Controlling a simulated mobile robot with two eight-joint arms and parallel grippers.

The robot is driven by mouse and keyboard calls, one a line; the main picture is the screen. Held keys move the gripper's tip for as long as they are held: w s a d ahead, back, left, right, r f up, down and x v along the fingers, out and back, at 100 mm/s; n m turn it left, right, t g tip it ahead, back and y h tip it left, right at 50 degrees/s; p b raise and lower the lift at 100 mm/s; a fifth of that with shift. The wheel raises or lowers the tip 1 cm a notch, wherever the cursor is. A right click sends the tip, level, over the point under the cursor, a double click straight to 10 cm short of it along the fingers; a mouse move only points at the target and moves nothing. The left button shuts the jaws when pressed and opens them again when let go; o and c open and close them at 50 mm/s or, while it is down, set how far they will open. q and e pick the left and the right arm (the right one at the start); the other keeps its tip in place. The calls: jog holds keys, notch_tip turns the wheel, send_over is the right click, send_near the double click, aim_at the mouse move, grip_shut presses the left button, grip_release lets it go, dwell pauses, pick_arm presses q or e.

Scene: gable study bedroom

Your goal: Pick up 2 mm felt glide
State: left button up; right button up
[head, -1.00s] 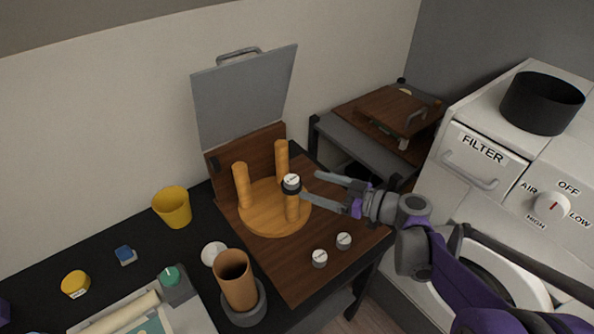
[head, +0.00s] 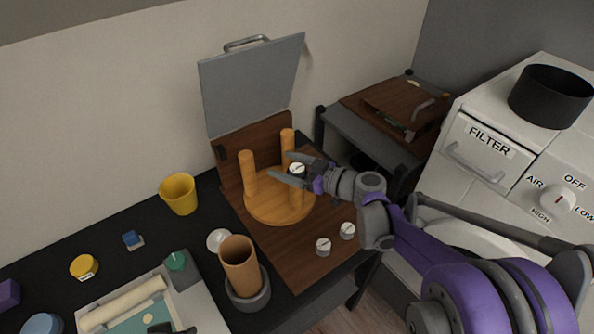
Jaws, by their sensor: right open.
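An upturned round wooden stool (head: 265,207) with upright legs rests on the brown board. A small round glide (head: 297,169) with a white, marked top sits at the top of its nearest right leg. Two similar glides, one on the left (head: 323,247) and one on the right (head: 347,231), stand on the board in front. The markings are too small to read, so I cannot tell which is 2 mm. My right gripper (head: 288,169) is open, its fingers on either side of the glide on the leg. Contact is unclear.
A grey raised lid (head: 253,85) stands behind the stool. A brown cup (head: 239,263) in a grey holder, a yellow cup (head: 179,194) and a white disc (head: 218,240) are to the left. The white filter machine (head: 480,150) is at right.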

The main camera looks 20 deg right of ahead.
grip_shut()
dwell(0.3)
